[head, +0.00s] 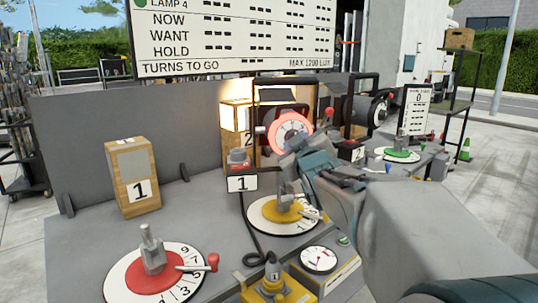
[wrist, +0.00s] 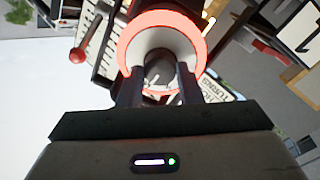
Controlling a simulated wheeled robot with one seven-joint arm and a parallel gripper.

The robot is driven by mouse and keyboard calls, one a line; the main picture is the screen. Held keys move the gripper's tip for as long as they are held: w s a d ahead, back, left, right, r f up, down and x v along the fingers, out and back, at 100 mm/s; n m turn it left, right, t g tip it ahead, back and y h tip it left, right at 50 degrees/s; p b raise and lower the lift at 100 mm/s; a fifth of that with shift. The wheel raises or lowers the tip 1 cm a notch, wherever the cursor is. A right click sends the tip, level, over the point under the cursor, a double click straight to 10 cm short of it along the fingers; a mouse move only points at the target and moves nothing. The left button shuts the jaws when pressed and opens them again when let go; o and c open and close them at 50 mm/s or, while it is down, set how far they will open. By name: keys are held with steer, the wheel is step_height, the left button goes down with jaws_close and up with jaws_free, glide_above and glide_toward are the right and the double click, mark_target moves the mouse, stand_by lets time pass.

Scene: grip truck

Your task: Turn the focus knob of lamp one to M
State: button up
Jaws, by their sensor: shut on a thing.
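A lamp with a black housing (head: 276,94) stands in the middle of the bench, behind a plate with the number 1 (head: 242,183). A round white dial with a glowing red rim (head: 289,125) is on its near side; its marks are too small to read. My gripper (head: 293,144) reaches it from the right. In the wrist view my gripper (wrist: 159,85) has its two dark fingers on either side of a round dark grey knob (wrist: 160,68) and is shut on it. The glowing rim (wrist: 200,50) surrounds the fingers. The knob's pointer and the M mark cannot be made out.
A red-centred dial (head: 184,256) and a yellow-centred dial (head: 262,219) lie on the bench. A wooden block marked 1 (head: 134,180) stands left. A yellow box (head: 278,290) and a gauge (head: 318,259) are in front. A red-tipped lever (head: 328,112) rises beside the lamp.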

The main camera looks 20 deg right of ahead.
steer(key=shift+n+b, duration=0.35)
steer(key=shift+n, duration=0.15)
steer(key=o, duration=1)
